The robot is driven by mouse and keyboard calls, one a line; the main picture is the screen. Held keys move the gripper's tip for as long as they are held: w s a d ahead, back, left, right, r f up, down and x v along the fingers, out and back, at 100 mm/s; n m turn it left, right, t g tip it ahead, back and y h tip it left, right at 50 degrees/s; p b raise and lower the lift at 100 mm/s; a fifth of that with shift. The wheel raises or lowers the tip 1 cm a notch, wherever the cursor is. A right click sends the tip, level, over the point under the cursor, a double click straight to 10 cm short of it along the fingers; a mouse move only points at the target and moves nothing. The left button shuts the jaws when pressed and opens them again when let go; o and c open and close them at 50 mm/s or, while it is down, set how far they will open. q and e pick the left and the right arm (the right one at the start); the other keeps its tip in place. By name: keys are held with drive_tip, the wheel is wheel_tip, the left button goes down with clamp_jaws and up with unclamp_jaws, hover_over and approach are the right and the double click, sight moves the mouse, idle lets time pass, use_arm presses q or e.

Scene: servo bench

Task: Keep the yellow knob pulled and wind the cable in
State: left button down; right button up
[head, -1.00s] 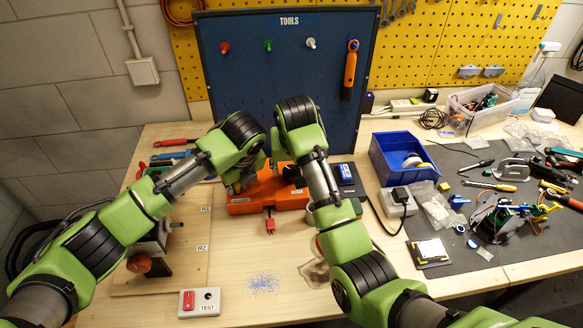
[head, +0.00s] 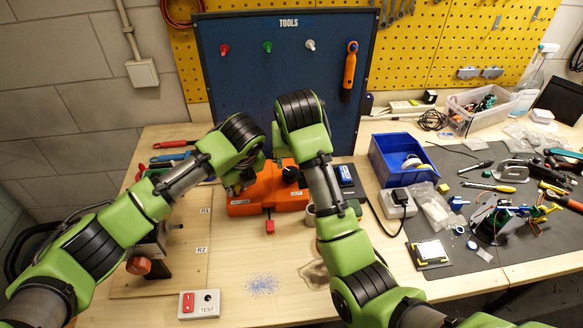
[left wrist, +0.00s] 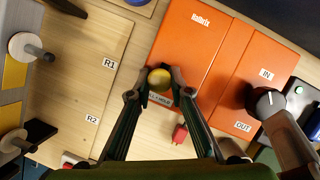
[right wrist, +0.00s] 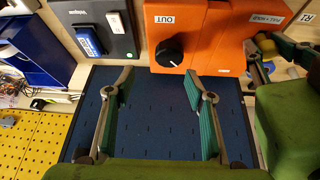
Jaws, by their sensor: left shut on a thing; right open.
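The orange Haldrix unit (head: 262,198) stands in the middle of the bench, with IN and OUT labels by its black dial (left wrist: 268,102). My left gripper (left wrist: 161,84) is shut on the round yellow knob (left wrist: 160,79) at the unit's edge. The cable's red plug (left wrist: 180,133) hangs out at the unit's front and also shows in the head view (head: 270,227). My right gripper (right wrist: 160,82) is open and empty by the dial, which also shows in the right wrist view (right wrist: 170,50). My right forearm hides part of the unit in the head view.
A dark blue TOOLS board (head: 285,70) stands behind the unit. A blue bin (head: 400,158) is to the right. A TEST switch box (head: 199,303) is at the front left. The bench ahead of the plug is mostly clear.

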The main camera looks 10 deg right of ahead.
sight(291, 176)
drive_tip(key=d+f+t, duration=0.1)
drive_tip(key=d+f+t+h, duration=0.1)
drive_tip(key=f, duration=0.1)
drive_tip(key=shift+d, duration=0.1)
drive_tip(key=s+t, duration=0.1)
drive_tip(key=t, duration=0.1)
drive_tip(key=shift+s+f+t+h, duration=0.3)
drive_tip(key=shift+s+t, duration=0.05)
drive_tip(key=shift+t, duration=0.05)
drive_tip(key=s+a+r+t+y, duration=0.1)
drive_tip(key=s+a+r+t, duration=0.2)
drive_tip(key=s, duration=0.5)
drive_tip(key=shift+y, duration=0.4)
drive_tip(key=x, duration=0.8)
drive_tip(key=f+x, duration=0.1)
drive_tip(key=x, duration=0.3)
drive_tip(key=shift+s+a+f, duration=0.1)
drive_tip(key=shift+a+f, duration=0.05)
drive_tip(key=shift+a, duration=0.15)
drive_tip(key=c, duration=1.1)
